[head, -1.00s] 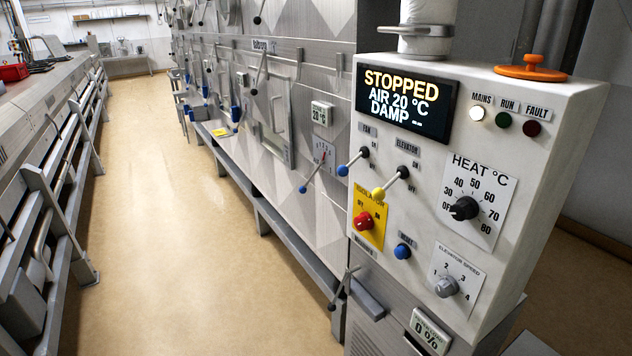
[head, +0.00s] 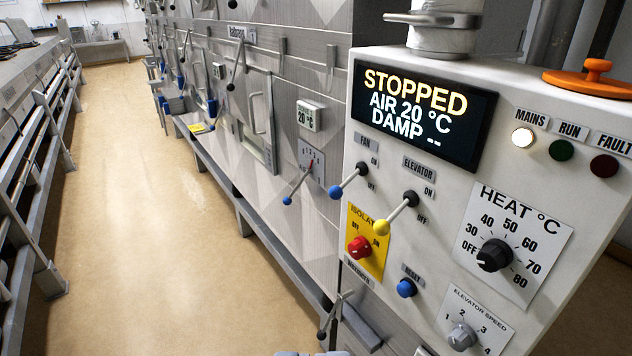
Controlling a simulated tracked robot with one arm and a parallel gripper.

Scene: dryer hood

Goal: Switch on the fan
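The fan switch is a short lever with a blue knob (head: 335,193) on the white control box (head: 440,255), under the FAN label. ON is marked above its pivot and OFF below; the lever slants down and left from the pivot, toward the viewer. The display (head: 420,112) reads STOPPED, AIR 20 °C, DAMP --. A pale grey sliver at the bottom edge may be the top of my gripper (head: 312,353); its fingers are hidden below the picture. It is well below the fan lever and apart from it.
The elevator lever with a yellow knob (head: 381,228) stands close right of the fan lever. Below are a red isolator knob (head: 359,247) and a blue reset button (head: 406,288). The heat dial (head: 494,255) is further right. The white MAINS lamp (head: 522,137) is lit. The aisle floor (head: 140,220) is clear.

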